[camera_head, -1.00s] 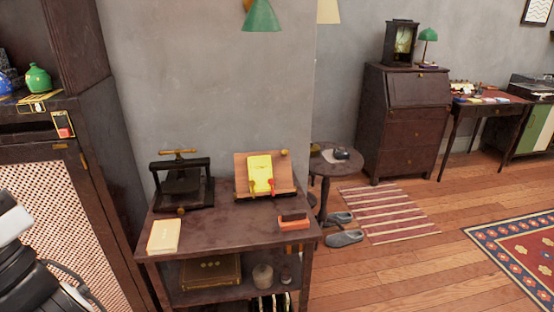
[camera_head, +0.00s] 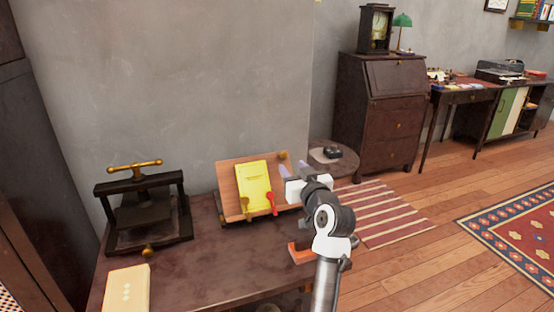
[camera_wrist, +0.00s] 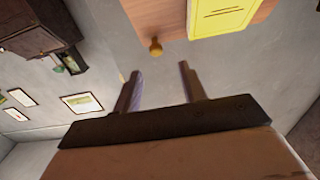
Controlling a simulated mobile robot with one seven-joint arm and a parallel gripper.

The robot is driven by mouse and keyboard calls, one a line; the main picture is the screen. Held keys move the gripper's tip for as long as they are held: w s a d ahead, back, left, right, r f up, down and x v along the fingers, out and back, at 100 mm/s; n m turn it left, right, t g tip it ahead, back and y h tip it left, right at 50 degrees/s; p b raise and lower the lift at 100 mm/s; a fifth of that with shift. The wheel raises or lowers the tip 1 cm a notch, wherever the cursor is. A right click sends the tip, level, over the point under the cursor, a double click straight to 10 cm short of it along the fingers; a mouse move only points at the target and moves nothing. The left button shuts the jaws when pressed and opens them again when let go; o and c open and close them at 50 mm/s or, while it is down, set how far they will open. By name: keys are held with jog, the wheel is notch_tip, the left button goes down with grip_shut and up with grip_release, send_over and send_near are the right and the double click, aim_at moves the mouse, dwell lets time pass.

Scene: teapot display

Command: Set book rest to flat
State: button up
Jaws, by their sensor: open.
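The book rest (camera_head: 232,200) is a wooden board tilted up on the dark side table, with a yellow book (camera_head: 254,188) leaning on it. A brass knob (camera_head: 283,156) sits at its upper right corner, and a red-tipped peg (camera_head: 272,203) is at the book's lower edge. My gripper (camera_head: 293,171) is open and empty, just right of the board near the knob. In the wrist view the two fingers (camera_wrist: 160,90) are spread apart. The knob (camera_wrist: 155,47) shows beyond them, apart from both, with the board (camera_wrist: 158,14) and book (camera_wrist: 220,18) above.
A black book press (camera_head: 145,212) stands left on the table (camera_head: 205,265). A cream book (camera_head: 128,290) lies at the front left. An orange-red object (camera_head: 301,253) is partly hidden under my arm. A round table (camera_head: 345,162) stands behind at right.

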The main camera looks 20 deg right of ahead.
aim_at(284, 155)
jog(key=shift+w+d+p, duration=0.15)
jog(key=shift+w+p, duration=0.4)
jog(key=shift+w, duration=3.1)
grip_shut()
